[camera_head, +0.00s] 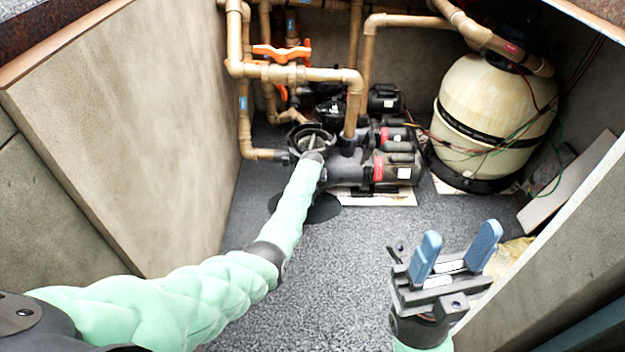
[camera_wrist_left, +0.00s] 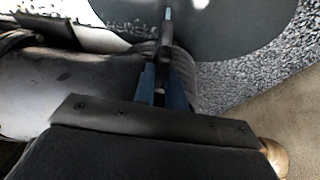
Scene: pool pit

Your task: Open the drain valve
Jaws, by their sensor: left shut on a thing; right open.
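In the left wrist view my left gripper (camera_wrist_left: 162,88) has its blue fingers closed on a narrow dark handle-like piece (camera_wrist_left: 164,48), which I take to be the drain valve. Its lighter tip points away over a dark round disc. In the head view my left arm reaches to the black pump (camera_head: 345,168), and its wrist hides most of the gripper and the held piece. My right gripper (camera_head: 455,252) is open and empty at the lower right, well away from the pump.
Tan pipes with an orange-handled valve (camera_head: 281,52) rise behind the pump. A cream filter tank (camera_head: 492,115) stands at the back right with loose wires. A wall panel (camera_head: 130,110) bounds the left. Gravel floor (camera_head: 320,270) between my arms is clear.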

